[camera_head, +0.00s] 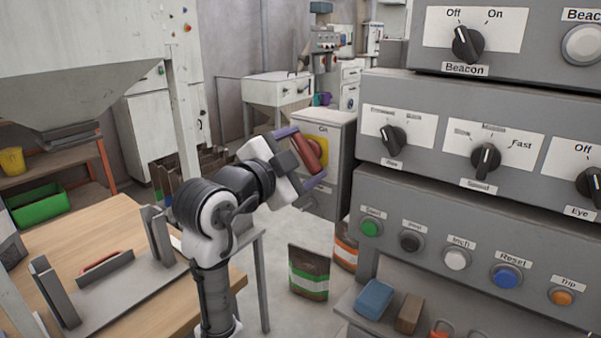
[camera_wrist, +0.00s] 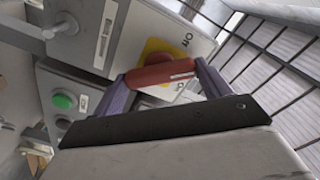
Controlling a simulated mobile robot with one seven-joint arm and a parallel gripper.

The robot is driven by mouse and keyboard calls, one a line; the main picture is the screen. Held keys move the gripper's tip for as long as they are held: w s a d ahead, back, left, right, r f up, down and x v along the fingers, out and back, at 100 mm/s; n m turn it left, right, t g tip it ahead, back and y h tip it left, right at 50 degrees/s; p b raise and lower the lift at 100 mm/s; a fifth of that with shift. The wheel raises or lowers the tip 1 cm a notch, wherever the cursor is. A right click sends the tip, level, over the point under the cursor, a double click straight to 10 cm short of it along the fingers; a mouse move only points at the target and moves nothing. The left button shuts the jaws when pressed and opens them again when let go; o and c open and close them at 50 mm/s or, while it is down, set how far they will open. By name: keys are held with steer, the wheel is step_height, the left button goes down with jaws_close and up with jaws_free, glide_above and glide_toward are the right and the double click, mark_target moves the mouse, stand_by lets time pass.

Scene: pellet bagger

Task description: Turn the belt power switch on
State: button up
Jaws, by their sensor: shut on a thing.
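The belt power switch is a red bar-shaped handle (camera_head: 309,152) in front of a yellow plate (camera_head: 322,151) on a grey box, with an "On" label above the plate. In the wrist view the red handle (camera_wrist: 160,73) lies crosswise, with a small pale tag on it, and the yellow plate (camera_wrist: 154,48) shows behind. My gripper (camera_head: 303,155) is shut on the handle, with one purple finger at each end. In the head view the handle slants from upper left to lower right. My gripper hides part of the plate and the smaller lettering.
Grey control panels with knobs and buttons, including a blue one (camera_head: 507,276), fill the right side. A wooden table (camera_head: 108,226) with a metal fixture stands at left. A bag with a green band (camera_head: 309,272) stands on the floor below my gripper. Wire mesh (camera_wrist: 270,45) shows in the wrist view.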

steer(key=m+b, duration=0.2)
steer(key=m, duration=0.1)
steer(key=m+b, duration=0.1)
steer(key=shift+f+m+b, duration=0.25)
steer(key=shift+m+b, duration=0.05)
steer(key=shift+b, duration=0.1)
steer(key=shift+r+m+b, duration=0.1)
steer(key=shift+m+b, duration=0.95)
steer(key=shift+m, duration=0.55)
steer(key=o, duration=1)
steer(key=shift+r, duration=0.1)
steer(key=shift+s, duration=0.1)
steer(key=b+v, duration=0.1)
steer(key=v, duration=1.2)
steer(key=shift+s+a, duration=0.25)
steer(key=shift+s, duration=0.1)
